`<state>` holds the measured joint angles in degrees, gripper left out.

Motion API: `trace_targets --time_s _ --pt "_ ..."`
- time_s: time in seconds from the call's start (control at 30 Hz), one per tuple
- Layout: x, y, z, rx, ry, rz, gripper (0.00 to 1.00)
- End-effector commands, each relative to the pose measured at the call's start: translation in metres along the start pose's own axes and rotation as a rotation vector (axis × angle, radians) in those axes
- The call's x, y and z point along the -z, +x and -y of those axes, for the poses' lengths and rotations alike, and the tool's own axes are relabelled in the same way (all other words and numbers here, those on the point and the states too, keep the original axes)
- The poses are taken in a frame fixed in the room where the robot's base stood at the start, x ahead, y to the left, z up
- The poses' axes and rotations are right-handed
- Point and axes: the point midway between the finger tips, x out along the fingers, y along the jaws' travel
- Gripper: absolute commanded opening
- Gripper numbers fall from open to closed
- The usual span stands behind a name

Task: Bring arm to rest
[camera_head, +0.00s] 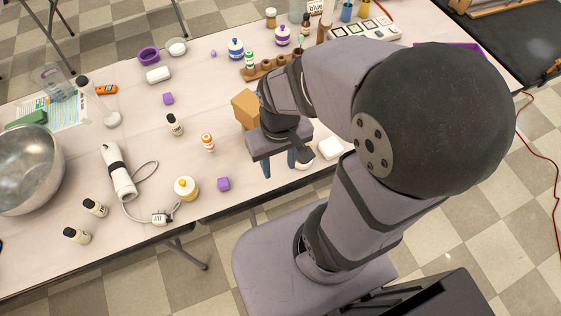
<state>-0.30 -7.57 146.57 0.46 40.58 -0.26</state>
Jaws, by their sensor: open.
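My gripper (280,164) hangs low over the near edge of the table (75,255), right of the middle of the picture. Its two dark fingers point down and stand apart, with nothing seen between them. A white block (330,147) lies just right of the fingers. A small white round thing (304,164) is partly hidden behind the right finger. A brown box (245,108) stands just behind and left of the gripper. My arm bends from its base at the lower right up and over to the gripper, and hides part of the table.
A wooden rack (272,66) with bottles stands behind my arm.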

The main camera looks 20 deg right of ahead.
Motion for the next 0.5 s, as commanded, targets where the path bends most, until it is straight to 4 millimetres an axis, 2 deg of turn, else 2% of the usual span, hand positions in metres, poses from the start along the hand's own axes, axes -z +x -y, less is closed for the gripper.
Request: trace_targets --time_s 0.33,0.5 --pt "-0.003 -0.001 -0.003 -0.007 -0.001 0.009 0.4" --pt "-0.003 -0.02 -0.003 -0.007 -0.001 0.008 0.4"
